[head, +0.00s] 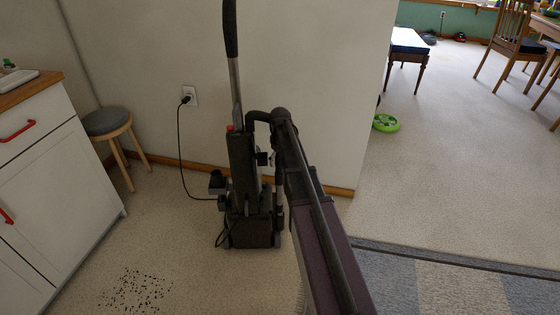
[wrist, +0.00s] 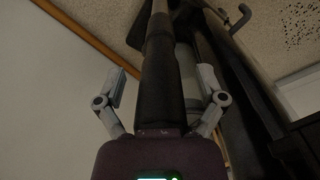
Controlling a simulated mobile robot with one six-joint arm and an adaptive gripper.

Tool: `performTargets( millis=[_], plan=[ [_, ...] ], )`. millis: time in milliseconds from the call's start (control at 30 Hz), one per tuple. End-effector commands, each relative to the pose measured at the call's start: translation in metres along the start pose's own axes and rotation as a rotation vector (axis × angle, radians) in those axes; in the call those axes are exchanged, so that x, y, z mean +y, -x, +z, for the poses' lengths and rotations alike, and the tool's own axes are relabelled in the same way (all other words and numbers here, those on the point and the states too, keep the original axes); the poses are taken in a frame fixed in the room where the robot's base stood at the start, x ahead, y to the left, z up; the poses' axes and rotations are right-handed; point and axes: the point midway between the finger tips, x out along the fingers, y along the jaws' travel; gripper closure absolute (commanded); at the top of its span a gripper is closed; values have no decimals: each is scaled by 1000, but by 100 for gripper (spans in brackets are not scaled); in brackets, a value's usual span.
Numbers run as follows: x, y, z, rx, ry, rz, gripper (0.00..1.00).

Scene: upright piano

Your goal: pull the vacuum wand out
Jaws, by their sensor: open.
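An upright dark vacuum cleaner (head: 242,170) stands against the wall in the head view, its long handle (head: 231,30) pointing up. In the wrist view a thick dark tube, seemingly the vacuum wand (wrist: 161,60), runs lengthwise between my fingers. My gripper (wrist: 161,78) is open, with one finger on each side of the tube. A gap shows on the left, and the right finger is close to the tube; I cannot tell if it touches. In the head view my arm hides part of the vacuum's right side and most of the gripper.
A black cord (head: 184,150) runs from a wall outlet (head: 189,96) to the vacuum. A round stool (head: 107,122) and a white cabinet (head: 62,190) stand at left. Dark crumbs (head: 136,291) lie on the floor in front. Open carpet (head: 450,170) lies to the right past the wall's end.

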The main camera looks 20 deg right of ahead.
Motion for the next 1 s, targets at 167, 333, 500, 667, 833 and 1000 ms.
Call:
performTargets(
  millis=[167,333,500,667,833,1000],
  plan=[
    [0,0,0,0,0,0,11],
    [0,0,0,0,0,0,62],
    [0,0,0,0,0,0,100],
    [0,0,0,0,0,0,100],
    [0,0,0,0,0,0,87],
    [0,0,0,0,0,0,100]
  ],
)
